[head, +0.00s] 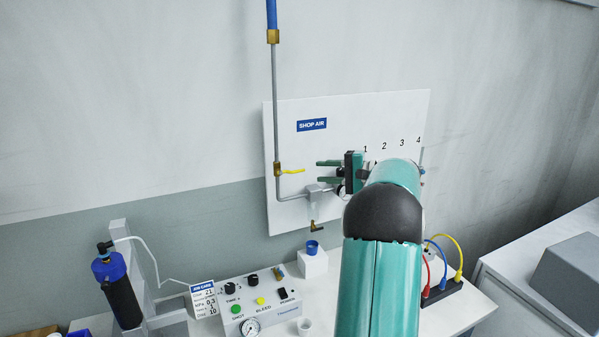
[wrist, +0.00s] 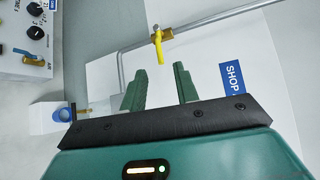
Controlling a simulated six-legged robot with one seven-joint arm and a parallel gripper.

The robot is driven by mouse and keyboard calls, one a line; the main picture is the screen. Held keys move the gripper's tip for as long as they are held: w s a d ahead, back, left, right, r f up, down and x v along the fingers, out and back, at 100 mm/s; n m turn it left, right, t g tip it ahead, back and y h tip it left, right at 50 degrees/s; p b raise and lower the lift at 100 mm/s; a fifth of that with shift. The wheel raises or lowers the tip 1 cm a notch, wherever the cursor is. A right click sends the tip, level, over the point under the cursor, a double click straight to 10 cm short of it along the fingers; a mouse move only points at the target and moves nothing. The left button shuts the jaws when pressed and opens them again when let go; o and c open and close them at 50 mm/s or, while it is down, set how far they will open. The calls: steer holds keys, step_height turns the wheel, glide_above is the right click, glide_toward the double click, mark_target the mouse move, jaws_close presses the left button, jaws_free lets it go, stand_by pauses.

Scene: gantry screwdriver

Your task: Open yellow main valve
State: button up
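The yellow main valve handle (head: 293,171) sits on a brass valve body (head: 277,170) on the grey vertical pipe, at the left edge of the white SHOP AIR board (head: 345,115). The handle sticks out sideways to the right, across the pipe. In the wrist view the yellow handle (wrist: 159,47) points toward my gripper, beyond its fingertips and between their lines. My gripper (head: 318,171) is open and empty, to the right of the handle in the head view. Its two green fingers (wrist: 160,75) are apart, with a gap between them and the handle.
Numbered outlets on the board's right are partly hidden by my arm. Below stand a control box (head: 262,310) with knobs, a blue cup on a white block (head: 313,262), and a black bottle with a blue cap (head: 117,288). A grey pipe and filter (head: 315,200) hang below my gripper.

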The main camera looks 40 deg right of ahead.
mark_target(301, 171)
steer(key=x, duration=0.8)
steer(key=shift+w+a, duration=0.1)
jaws_close()
